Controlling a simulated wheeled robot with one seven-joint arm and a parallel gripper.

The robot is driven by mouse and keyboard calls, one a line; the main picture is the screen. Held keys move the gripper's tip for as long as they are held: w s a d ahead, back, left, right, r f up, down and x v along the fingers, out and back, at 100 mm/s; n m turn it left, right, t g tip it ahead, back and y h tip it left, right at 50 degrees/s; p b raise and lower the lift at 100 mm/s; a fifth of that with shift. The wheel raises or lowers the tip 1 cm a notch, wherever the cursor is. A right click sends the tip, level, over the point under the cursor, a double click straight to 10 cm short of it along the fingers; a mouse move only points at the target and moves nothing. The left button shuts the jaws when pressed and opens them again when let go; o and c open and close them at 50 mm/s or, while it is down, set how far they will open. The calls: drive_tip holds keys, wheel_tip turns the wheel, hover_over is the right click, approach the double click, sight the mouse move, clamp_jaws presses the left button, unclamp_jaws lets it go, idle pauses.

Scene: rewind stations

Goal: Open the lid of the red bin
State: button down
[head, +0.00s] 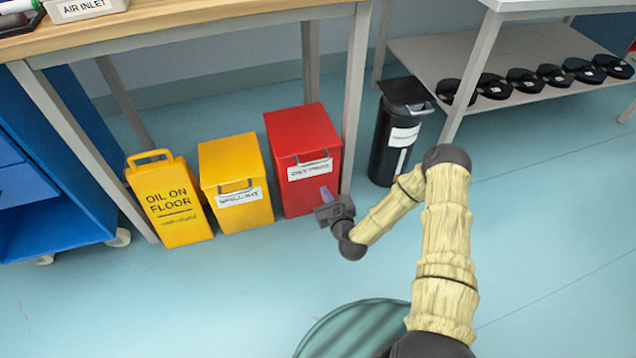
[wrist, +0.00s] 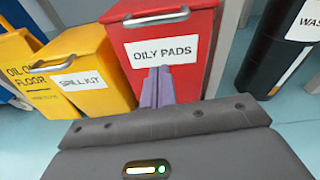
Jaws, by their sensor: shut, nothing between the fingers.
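The red bin (head: 304,188) stands on the floor under the bench, its lid (head: 300,130) down. A grey bar handle (head: 312,159) sits at the lid's front edge, above a white label. In the wrist view the red bin (wrist: 190,72) fills the upper middle, its label reads OILY PADS, and the handle (wrist: 157,17) shows near the top. My gripper (head: 325,193) is in front of the bin's front face, below the handle and label. In the wrist view its purple fingers (wrist: 157,85) are together and empty, pointing at the bin front just under the label. Contact cannot be told.
A yellow spill kit bin (head: 235,190) and a yellow floor sign (head: 170,203) stand left of the red bin. A bench leg (head: 356,95) and a black bin (head: 394,140) are to its right. The floor in front (head: 180,300) is clear.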

drive_tip(key=shift+d+f+m+t, duration=0.1)
drive_tip(key=shift+f+m+t, duration=0.2)
drive_tip(key=shift+f+m, duration=0.4)
drive_tip(key=f+b+x, duration=0.1)
drive_tip(key=b+x, duration=0.4)
drive_tip(key=x, duration=0.4)
wheel_tip(320, 180, up, 5)
drive_tip(key=shift+w+d+f+b, duration=0.1)
drive_tip(key=shift+f+b, duration=0.1)
drive_tip(key=shift+b, duration=0.6)
drive_tip(key=shift+r, duration=0.15)
